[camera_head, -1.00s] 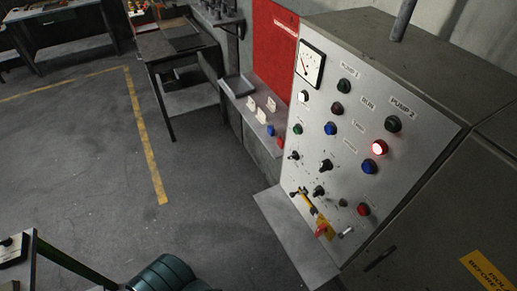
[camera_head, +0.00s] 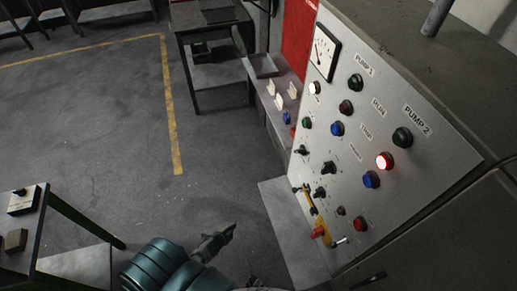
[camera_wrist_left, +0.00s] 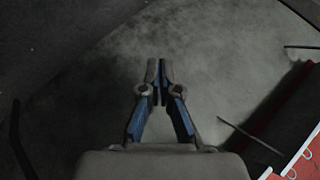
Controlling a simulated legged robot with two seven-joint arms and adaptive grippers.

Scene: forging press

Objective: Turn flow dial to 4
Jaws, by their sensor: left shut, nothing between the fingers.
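The grey control panel (camera_head: 390,150) stands at the right of the head view, tilted in the picture. Its face carries several black knobs, among them an upper-left knob (camera_head: 302,150), a larger middle knob (camera_head: 328,168) and a lower knob (camera_head: 318,190). The small labels are unreadable, so I cannot tell which is the flow dial or where it points. My left gripper (camera_head: 231,229) is low, left of the panel and apart from it. In the left wrist view its fingers (camera_wrist_left: 161,64) are together and empty, over bare grey floor. My right gripper is out of view.
A lit red lamp (camera_head: 384,161), blue buttons, a gauge (camera_head: 324,53) and a yellow-backed red switch (camera_head: 318,232) share the panel. A grey ledge (camera_head: 290,225) juts below. A dark table (camera_head: 210,45) stands behind; another (camera_head: 22,240) is at lower left. Floor between is clear.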

